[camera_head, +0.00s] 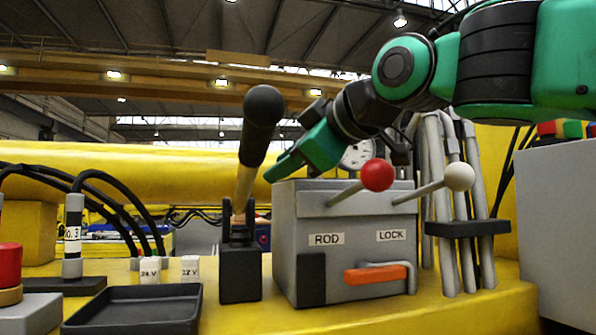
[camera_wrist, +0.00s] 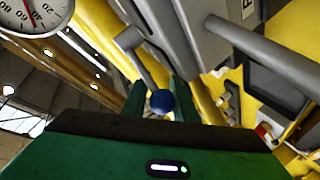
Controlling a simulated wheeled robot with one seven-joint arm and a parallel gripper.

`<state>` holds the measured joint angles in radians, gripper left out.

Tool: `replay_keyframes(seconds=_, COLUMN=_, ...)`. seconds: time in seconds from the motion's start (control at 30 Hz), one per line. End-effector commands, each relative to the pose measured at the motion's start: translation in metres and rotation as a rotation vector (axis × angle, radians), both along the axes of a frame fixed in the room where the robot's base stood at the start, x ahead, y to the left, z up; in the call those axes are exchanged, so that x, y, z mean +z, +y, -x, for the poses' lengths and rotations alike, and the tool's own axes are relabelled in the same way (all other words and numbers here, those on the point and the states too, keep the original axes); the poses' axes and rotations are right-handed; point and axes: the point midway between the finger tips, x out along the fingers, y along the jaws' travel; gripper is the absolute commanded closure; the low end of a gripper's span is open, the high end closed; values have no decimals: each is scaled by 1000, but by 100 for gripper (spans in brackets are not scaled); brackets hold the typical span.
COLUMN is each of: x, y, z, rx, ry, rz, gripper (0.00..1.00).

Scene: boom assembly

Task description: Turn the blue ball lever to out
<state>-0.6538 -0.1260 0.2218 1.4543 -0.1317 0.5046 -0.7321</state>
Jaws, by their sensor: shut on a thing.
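The blue ball (camera_wrist: 163,102) shows in the wrist view at the end of a grey lever arm (camera_wrist: 147,68) that runs up to the grey box. My gripper (camera_wrist: 160,88) has one green finger on each side of the ball and is shut on it. In the head view my gripper (camera_head: 274,174) reaches down at the left back edge of the grey box (camera_head: 350,255). The blue ball and its lever are hidden in that view. I cannot tell from these frames which position the lever is in, and no "out" mark is readable.
A red ball lever (camera_head: 377,175) and a white ball lever (camera_head: 459,177) stick out above the ROD and LOCK labels. A tall black-knobbed lever (camera_head: 262,105) stands close left of my gripper. Grey pipes (camera_head: 448,255) stand at the right. A black tray (camera_head: 135,308) lies front left.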

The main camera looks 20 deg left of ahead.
Motion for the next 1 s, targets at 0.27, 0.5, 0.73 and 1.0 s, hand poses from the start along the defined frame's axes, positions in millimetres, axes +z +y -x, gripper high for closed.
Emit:
replay_keyframes(seconds=0.27, x=-11, y=1, z=-1, rx=-2, ry=17, rz=18, gripper=59)
replay_keyframes(seconds=0.5, x=-8, y=2, z=-1, rx=-2, ry=13, rz=13, gripper=59)
replay_keyframes(seconds=0.73, x=-5, y=1, z=1, rx=0, ry=9, rz=10, gripper=59)
replay_keyframes(seconds=1.0, x=5, y=-22, z=15, rx=-2, ry=5, rz=6, gripper=59)
